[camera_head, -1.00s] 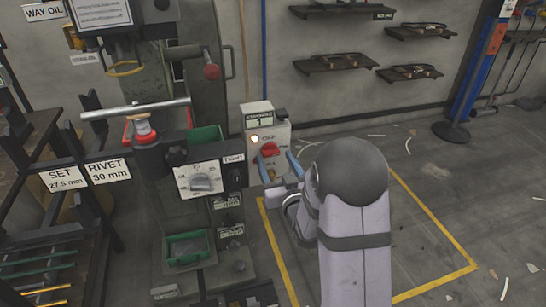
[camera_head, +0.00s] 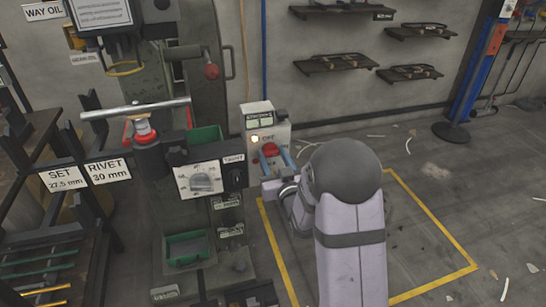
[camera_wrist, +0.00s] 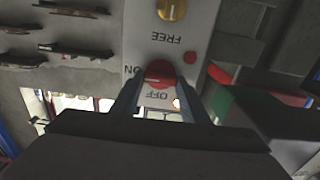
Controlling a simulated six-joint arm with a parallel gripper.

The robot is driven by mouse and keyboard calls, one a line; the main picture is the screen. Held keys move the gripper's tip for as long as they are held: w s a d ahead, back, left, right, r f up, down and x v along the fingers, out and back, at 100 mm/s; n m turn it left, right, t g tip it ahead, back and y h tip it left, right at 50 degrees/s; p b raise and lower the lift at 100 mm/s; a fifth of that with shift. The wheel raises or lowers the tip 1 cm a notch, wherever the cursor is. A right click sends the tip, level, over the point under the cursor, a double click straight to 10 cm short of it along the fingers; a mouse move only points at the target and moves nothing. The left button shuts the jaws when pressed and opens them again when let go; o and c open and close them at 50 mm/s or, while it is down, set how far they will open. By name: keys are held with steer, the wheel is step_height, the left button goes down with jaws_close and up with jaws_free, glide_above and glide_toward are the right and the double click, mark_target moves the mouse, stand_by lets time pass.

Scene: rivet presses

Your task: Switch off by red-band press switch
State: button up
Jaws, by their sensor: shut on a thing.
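The grey switch box (camera_head: 256,118) stands just right of the press with the red band (camera_head: 143,132). Its red rotary switch (camera_head: 270,149) is on the box's front. In the wrist view the red switch (camera_wrist: 160,73) sits between the two blue fingers, with ON and OFF lettering beside it, seen upside down. My gripper (camera_head: 275,156) is shut on the red switch, its fingers at either side; the gripper also shows in the wrist view (camera_wrist: 160,88). Which mark the switch points to is hard to tell.
The press's dial panel (camera_head: 199,179) and green bin (camera_head: 188,248) are close at the left. Floor inside the yellow line (camera_head: 432,222) is clear at the right.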

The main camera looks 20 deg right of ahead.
steer(key=n+b, duration=0.2)
steer(key=n, duration=0.2)
steer(key=shift+a+f+b, duration=0.1)
steer(key=shift+f+b, duration=0.1)
steer(key=shift+b, duration=0.15)
steer(key=n+b, duration=0.2)
steer(key=n, duration=0.3)
steer(key=shift+b, duration=0.4)
steer(key=n+b, duration=0.3)
steer(key=n, duration=0.2)
steer(key=shift+a+f+b, duration=0.1)
steer(key=shift+f+b, duration=0.05)
steer(key=shift+b, duration=0.2)
steer(key=shift+n+b, duration=1.2)
steer(key=shift+n, duration=0.8)
steer(key=o, duration=1.1)
steer(key=shift+c, duration=0.2)
